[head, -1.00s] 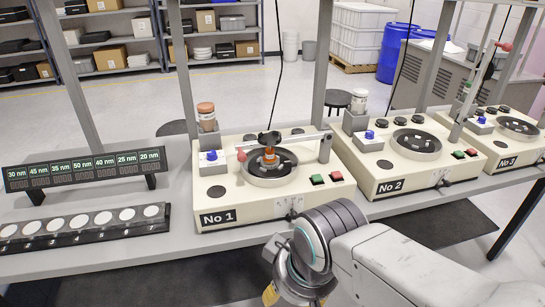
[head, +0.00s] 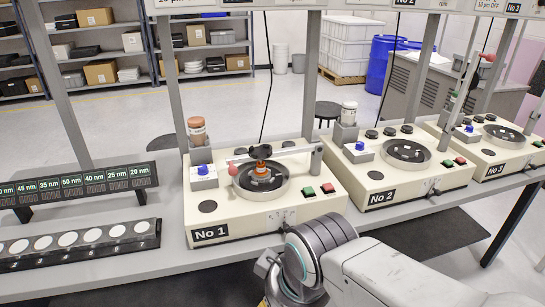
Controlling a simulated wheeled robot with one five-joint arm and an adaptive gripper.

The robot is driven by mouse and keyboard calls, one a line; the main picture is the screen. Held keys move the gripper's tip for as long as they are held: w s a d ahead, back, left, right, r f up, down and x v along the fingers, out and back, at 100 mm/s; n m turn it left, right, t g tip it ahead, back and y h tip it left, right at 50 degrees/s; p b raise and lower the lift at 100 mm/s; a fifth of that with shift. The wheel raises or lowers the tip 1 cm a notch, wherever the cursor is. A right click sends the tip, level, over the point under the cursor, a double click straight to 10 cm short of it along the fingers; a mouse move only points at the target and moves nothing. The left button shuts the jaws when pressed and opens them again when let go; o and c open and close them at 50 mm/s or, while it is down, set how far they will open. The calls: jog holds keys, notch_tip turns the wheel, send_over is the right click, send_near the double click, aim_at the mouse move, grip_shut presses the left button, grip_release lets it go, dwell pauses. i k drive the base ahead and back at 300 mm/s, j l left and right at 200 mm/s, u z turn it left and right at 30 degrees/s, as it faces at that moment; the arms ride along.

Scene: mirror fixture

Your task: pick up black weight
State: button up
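Several small black disc weights sit on the cream machines. On machine No 1 (head: 320,207), one black weight (head: 207,206) lies at the front left and another (head: 289,144) at the back, partly behind the grey bar. On machine No 2 (head: 425,178), black weights (head: 389,131) stand in a row at the back and one (head: 375,175) lies at the front left. Machine No 3 (head: 510,157) also carries black discs (head: 490,117). My wrist is at the bottom centre, in front of machine No 1. My gripper's fingers are cut off by the lower picture edge.
An orange and black knob (head: 262,153) stands over the round dish on machine No 1, with a bar beside it. Grey uprights (head: 311,85) rise behind the machines.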

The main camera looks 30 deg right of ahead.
aim_at(241, 150)
jog(key=i+l, duration=0.2)
jog(key=i, duration=0.4)
jog(key=i+l, duration=0.15)
jog(key=i, duration=0.45)
